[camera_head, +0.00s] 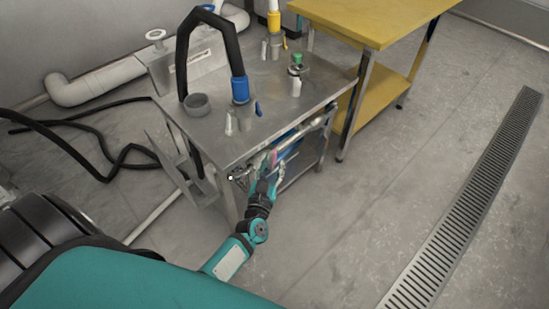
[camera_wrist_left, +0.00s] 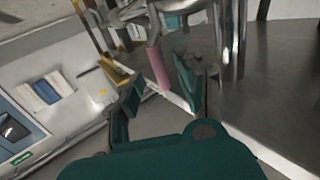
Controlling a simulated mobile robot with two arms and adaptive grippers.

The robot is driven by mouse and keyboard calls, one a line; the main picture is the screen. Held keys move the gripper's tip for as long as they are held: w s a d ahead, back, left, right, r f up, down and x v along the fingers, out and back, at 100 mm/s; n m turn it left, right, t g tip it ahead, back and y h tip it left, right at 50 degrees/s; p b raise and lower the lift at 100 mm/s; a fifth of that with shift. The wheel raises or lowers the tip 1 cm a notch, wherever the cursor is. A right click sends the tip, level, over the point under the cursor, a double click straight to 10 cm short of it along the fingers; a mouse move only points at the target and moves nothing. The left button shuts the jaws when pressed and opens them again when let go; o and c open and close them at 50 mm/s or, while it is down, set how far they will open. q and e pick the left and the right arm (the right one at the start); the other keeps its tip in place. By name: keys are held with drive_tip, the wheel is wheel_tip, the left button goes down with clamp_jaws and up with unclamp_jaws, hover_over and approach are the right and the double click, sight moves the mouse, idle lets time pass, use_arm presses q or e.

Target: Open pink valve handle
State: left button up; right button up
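The pink valve handle (camera_wrist_left: 158,68) shows in the left wrist view as a short pink cylinder. It lies beyond and between the two teal fingers of my left gripper (camera_wrist_left: 158,92), which are spread apart. I cannot tell whether either finger touches it. In the head view my left gripper (camera_head: 266,170) is at the front edge of the grey metal table (camera_head: 222,137). A small pink patch of the handle (camera_head: 274,157) shows beside the gripper there; the rest is hidden or too small to tell. My right gripper is not in view.
A blue-collared black hose (camera_head: 240,88), a grey cup (camera_head: 198,104) and small fittings stand on the table. A shiny metal pipe (camera_wrist_left: 232,40) is close right of the fingers. A yellow table (camera_head: 375,18) is behind right. The floor at right is clear.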

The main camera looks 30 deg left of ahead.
sight(274, 159)
use_arm(q)
drive_tip(key=shift+x, duration=1.65)
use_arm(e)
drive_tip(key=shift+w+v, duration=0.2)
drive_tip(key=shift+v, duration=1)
use_arm(q)
clamp_jaws()
drive_tip(key=shift+f, duration=0.15)
